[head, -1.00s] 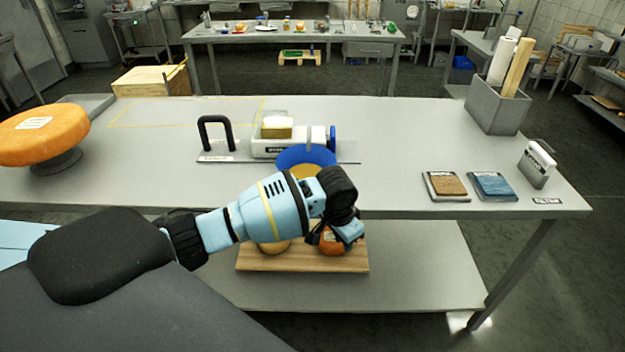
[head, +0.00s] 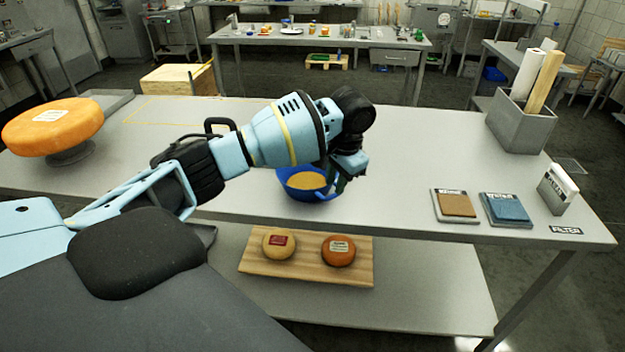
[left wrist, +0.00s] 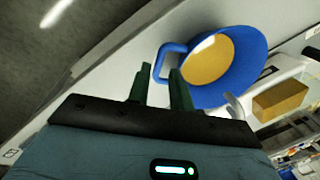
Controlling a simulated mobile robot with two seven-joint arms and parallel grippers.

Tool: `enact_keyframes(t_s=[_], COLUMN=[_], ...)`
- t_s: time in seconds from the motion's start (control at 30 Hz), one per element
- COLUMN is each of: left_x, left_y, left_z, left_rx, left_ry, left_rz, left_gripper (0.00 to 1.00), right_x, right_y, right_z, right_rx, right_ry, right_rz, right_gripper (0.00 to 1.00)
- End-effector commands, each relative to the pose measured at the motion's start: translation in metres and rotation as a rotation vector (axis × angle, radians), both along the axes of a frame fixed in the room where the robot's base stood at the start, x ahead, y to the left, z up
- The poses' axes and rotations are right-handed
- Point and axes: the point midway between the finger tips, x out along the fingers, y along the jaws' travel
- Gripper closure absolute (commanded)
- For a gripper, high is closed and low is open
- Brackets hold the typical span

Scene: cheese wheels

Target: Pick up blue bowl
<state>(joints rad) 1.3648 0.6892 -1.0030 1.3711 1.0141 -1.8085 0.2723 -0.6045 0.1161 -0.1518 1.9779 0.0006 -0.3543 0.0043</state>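The blue bowl (head: 302,194), with yellow contents, sits upright on the table near its front edge. In the left wrist view the bowl (left wrist: 243,78) is ahead of my gripper, with its looped blue handle on the near side. My left gripper (head: 340,183) is at the bowl's right side in the head view, by the handle. In the left wrist view its two green fingers (left wrist: 160,69) are apart, with the handle just beyond or between their tips. I cannot tell whether they touch it. My right gripper is not in view.
A white device with a cheese block (left wrist: 280,100) stands beside the bowl, mostly hidden by my arm in the head view. Brown (head: 457,204) and blue (head: 506,208) pads and a grey bin (head: 520,128) are at right. Two small cheeses lie on a lower-shelf board (head: 310,278).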

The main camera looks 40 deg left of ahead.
Motion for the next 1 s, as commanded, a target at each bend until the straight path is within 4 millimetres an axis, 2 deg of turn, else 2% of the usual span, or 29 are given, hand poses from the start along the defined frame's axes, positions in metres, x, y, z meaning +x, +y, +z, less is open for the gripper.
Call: enact_keyframes(t_s=[0.03, 0.17, 0.47, 0.8, 1.0], left_x=[0.000, 0.000, 0.000, -0.001, -0.001], left_y=[0.001, 0.003, 0.006, 0.013, 0.014], left_z=[-0.004, -0.018, -0.031, -0.073, -0.077], left_rx=[0.001, 0.001, 0.000, 0.001, 0.000], left_ry=[0.003, 0.005, 0.002, 0.003, 0.000], left_rz=[0.001, 0.001, 0.000, 0.001, -0.001], left_gripper=[0.79, 0.79, 0.79, 0.79, 0.79], right_x=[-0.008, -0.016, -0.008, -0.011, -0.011], right_y=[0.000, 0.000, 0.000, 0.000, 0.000], right_z=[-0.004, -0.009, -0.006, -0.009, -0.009], right_rx=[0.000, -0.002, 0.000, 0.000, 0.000], right_ry=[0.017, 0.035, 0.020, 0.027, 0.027], right_rz=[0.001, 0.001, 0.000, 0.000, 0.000], right_gripper=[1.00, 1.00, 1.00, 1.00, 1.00])
